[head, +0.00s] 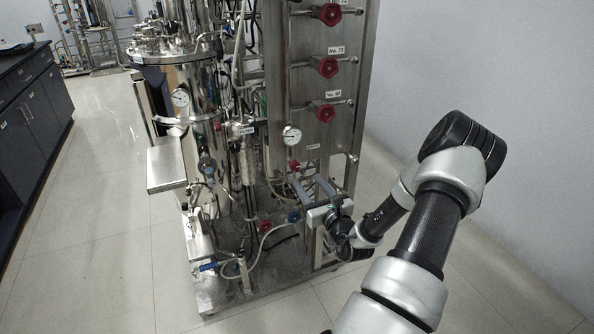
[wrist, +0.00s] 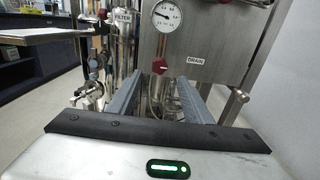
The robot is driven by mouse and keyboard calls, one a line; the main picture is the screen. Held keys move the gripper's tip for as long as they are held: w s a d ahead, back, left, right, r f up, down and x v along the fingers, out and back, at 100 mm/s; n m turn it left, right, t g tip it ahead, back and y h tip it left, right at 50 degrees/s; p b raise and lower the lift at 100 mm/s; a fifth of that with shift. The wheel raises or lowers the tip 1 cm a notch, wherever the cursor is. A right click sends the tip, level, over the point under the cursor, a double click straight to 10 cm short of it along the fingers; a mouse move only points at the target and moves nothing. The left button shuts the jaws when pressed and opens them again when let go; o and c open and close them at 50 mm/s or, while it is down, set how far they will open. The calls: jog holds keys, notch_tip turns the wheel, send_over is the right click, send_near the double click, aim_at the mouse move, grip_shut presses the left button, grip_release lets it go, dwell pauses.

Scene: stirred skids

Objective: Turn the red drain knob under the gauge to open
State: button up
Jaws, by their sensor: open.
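The red drain knob (wrist: 159,66) shows in the wrist view just below the round gauge (wrist: 168,15), left of the DRAIN label (wrist: 195,60). In the head view the knob (head: 294,165) is a small red spot under the gauge (head: 291,135), near the fingertips. My gripper (head: 307,178) is open and empty, pointing at the lower panel. I cannot tell the exact gap in depth or how the knob is turned.
Red valve knobs (head: 326,112) sit higher on the steel panel (head: 309,82). A steel vessel (head: 190,100) and a box on its side (head: 167,163) stand left. Hoses and low red and blue knobs (head: 294,216) crowd the skid base. Open floor lies left.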

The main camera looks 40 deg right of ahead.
aim_at(296, 166)
jog(key=b+x, duration=0.1)
jog(key=x, duration=0.8)
jog(key=shift+w, duration=0.3)
jog(key=c, duration=1.1)
